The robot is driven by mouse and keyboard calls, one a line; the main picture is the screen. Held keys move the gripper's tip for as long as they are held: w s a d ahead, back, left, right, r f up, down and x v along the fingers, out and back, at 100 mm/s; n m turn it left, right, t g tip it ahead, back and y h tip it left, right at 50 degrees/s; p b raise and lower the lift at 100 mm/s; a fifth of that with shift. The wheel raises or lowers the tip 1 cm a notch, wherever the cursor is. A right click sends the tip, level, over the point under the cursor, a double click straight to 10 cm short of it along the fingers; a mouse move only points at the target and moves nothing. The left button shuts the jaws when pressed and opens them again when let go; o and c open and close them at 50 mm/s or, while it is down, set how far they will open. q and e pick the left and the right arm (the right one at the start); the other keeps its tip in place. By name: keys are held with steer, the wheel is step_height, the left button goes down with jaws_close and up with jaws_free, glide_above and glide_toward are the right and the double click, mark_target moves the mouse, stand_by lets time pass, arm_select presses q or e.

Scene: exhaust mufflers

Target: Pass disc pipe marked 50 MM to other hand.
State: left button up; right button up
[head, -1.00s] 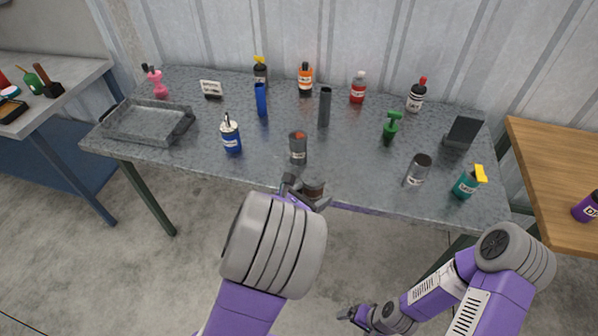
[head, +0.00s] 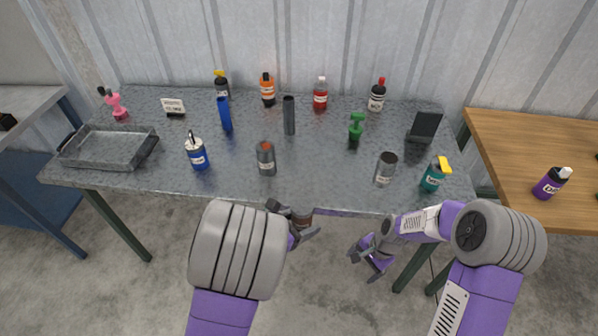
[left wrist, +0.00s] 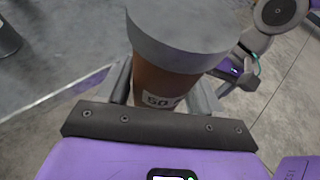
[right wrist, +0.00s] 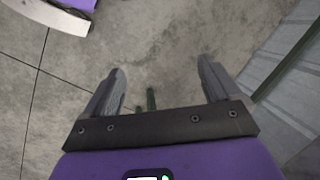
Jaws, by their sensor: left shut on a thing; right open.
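The disc pipe (left wrist: 168,84) is brown with a wide grey disc on top, and its white label shows "50" in the left wrist view. My left gripper (left wrist: 160,92) is shut around its brown part. In the head view the left gripper (head: 296,226) holds the disc pipe (head: 301,212) in front of the table's near edge, partly hidden by the gripper. My right gripper (head: 366,260) is open and empty, lower and to the right of the left one.
The grey table (head: 330,180) carries several bottles, cylinders and a grey tray (head: 105,165). A dark grey cylinder with a reddish top (head: 266,158) stands near the front edge. A wooden table (head: 520,150) with a purple bottle (head: 551,183) is at the right.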

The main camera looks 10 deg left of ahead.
steer(key=w+r+m, duration=0.2)
steer(key=w+r, duration=0.2)
steer(key=r, duration=0.4)
step_height(320, 180, up, 27)
steer(key=n+h, duration=0.3)
glide_above(299, 204)
step_height(299, 204, down, 12)
steer(key=shift+w+r, duration=0.1)
